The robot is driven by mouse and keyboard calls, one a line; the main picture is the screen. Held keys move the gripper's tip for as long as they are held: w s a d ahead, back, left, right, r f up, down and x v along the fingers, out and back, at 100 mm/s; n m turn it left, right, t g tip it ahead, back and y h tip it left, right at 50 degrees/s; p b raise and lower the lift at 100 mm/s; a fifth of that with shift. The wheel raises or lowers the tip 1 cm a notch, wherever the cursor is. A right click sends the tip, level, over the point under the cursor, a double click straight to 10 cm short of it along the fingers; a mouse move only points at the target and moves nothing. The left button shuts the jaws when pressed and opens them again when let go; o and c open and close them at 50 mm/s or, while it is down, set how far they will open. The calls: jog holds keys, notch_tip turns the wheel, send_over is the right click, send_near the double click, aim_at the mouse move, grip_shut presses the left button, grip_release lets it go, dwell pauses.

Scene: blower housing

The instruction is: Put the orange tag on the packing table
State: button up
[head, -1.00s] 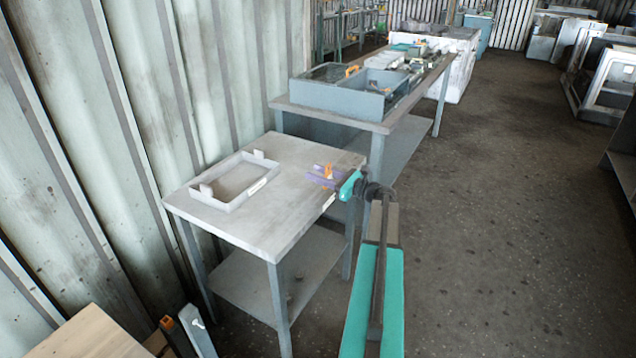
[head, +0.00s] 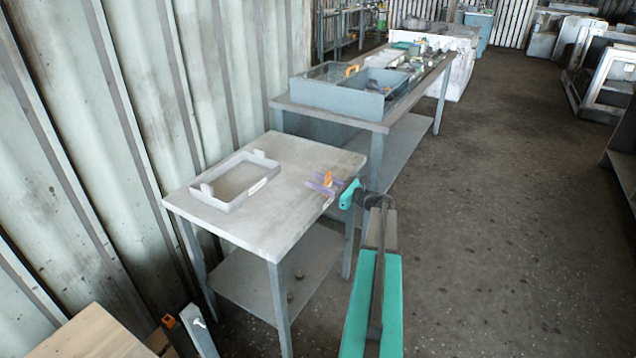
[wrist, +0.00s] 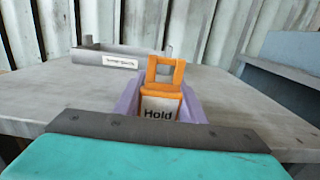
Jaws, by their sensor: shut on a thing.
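The orange tag (head: 327,178) is held between the purple fingers of my gripper (head: 321,184), above the right part of the small grey-topped table (head: 262,222). In the wrist view the tag (wrist: 166,74) shows a square orange loop on top and a white face reading "Hold" below. The fingers of my gripper (wrist: 161,96) are shut on its sides. The tag's lower end is hidden behind the wrist, and I cannot tell whether it touches the tabletop. No sign names the table.
A shallow grey tray (head: 236,182) with a white label stands on the table's left part. A longer bench (head: 385,126) behind carries a blue-grey bin (head: 335,98) and several items. The tabletop between tray and gripper is clear. A corrugated wall (head: 130,100) runs along the left.

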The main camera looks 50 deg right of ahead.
jog(key=shift+f, duration=0.15)
jog(key=o, duration=1.1)
jog(key=shift+c, duration=0.2)
jog(key=shift+r, duration=0.25)
jog(key=b+v, duration=0.2)
jog(key=v, duration=1)
jog(key=shift+f, duration=0.1)
jog(key=shift+c, duration=0.5)
